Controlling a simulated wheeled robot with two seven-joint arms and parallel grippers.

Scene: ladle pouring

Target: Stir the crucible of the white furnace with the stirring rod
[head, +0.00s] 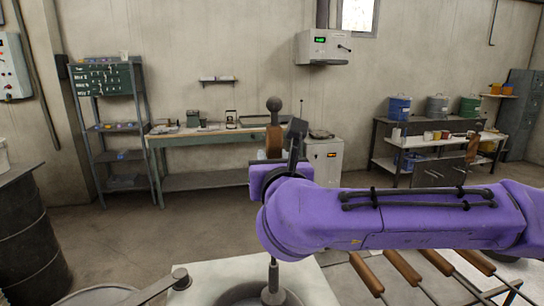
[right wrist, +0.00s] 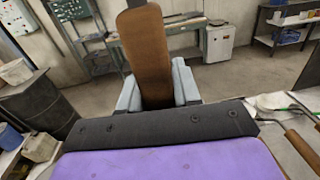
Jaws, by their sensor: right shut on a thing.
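My right gripper (head: 275,160) is shut on the brown wooden handle of the stirring rod (head: 273,140). In the right wrist view the handle (right wrist: 145,50) stands between the grey fingers (right wrist: 157,92). The rod hangs upright, with a dark ball at its top. Its lower end shows below my purple arm, which hides the middle. That end is over or inside the grey round crucible (head: 237,297) in the white-topped furnace (head: 313,286) at the bottom of the head view. The picture edge cuts off the crucible, so the tip's depth cannot be told. My left gripper is out of view.
A grey lever arm (head: 158,287) lies left of the crucible. Several wooden-handled tools (head: 405,266) lie on a rack at the lower right. A dark barrel (head: 28,232) stands at left.

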